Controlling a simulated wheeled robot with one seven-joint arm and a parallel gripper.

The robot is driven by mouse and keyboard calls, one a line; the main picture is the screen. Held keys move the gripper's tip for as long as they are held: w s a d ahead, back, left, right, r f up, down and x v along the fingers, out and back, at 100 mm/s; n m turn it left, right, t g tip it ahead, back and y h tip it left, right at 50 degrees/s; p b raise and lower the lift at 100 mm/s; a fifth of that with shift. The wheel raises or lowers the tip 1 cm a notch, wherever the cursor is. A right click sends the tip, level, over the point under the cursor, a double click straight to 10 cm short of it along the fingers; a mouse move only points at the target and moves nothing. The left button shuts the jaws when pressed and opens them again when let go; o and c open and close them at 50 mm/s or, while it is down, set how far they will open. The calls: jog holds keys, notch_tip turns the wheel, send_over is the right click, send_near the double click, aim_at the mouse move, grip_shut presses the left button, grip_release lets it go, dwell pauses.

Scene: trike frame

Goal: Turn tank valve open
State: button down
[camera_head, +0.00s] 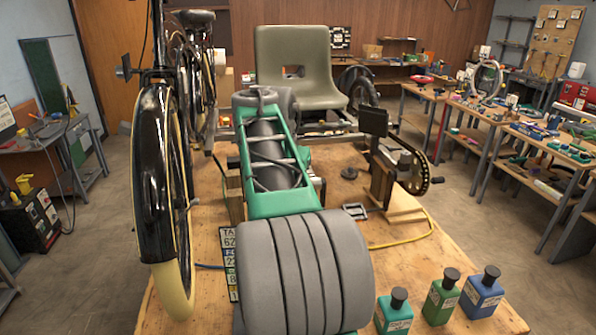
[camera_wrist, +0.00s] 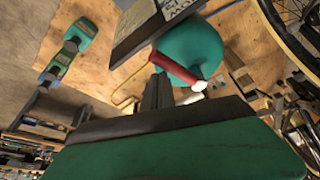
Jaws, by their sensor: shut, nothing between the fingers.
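In the wrist view a rounded green body (camera_wrist: 196,42), which looks like the tank, lies below the camera, partly hidden by a dark labelled plate. A red handle (camera_wrist: 173,66) with a white end crosses in front of it, slanting down to the right, and looks like the valve's handle. My gripper (camera_wrist: 157,80) is shut and empty, its dark fingers pointing toward the red handle. The fingertips overlap or meet the handle in the picture; I cannot tell if they touch. In the head view I cannot make out the tank, its valve or my fingertips.
Three capped bottles (camera_head: 438,297) stand at the table's front right. A bicycle wheel (camera_head: 170,190) stands on the left. A seat (camera_head: 293,68) is at the back, and a crank with chainring (camera_head: 412,172) on the right. A yellow hose (camera_head: 405,242) lies on the wooden table (camera_head: 455,255).

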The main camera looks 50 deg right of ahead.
jog(key=shift+w+a, duration=0.2)
jog(key=shift+a, duration=0.4)
jog(key=shift+w+a, duration=0.2)
jog(key=shift+a, duration=0.35)
jog(key=shift+w+a+f, duration=0.1)
jog(key=shift+a, duration=0.05)
jog(key=shift+s+d, duration=0.25)
jog(key=shift+d, duration=0.1)
notch_tip(320, 180, up, 10)
jog(key=r+p, duration=0.1)
jog(key=p, duration=0.4)
jog(key=s+a+f+n+t+y+b, duration=0.1)
jog(key=s+a+f+n, duration=0.1)
jog(key=a+f+n, duration=0.2)
jog(key=s+a+f+n+t+y+b, duration=0.1)
jog(key=a+f+n, duration=0.3)
jog(key=a+f, duration=0.7)
jog(key=s+a+f+n+t+y+b, duration=0.1)
jog(key=s+a+f+n, duration=0.3)
jog(key=a, duration=1.3)
notch_tip(320, 180, down, 4)
jog(key=shift+r+n+y+b, duration=0.15)
jog(key=shift+n+y+b, duration=0.2)
jog(key=shift+b, duration=0.25)
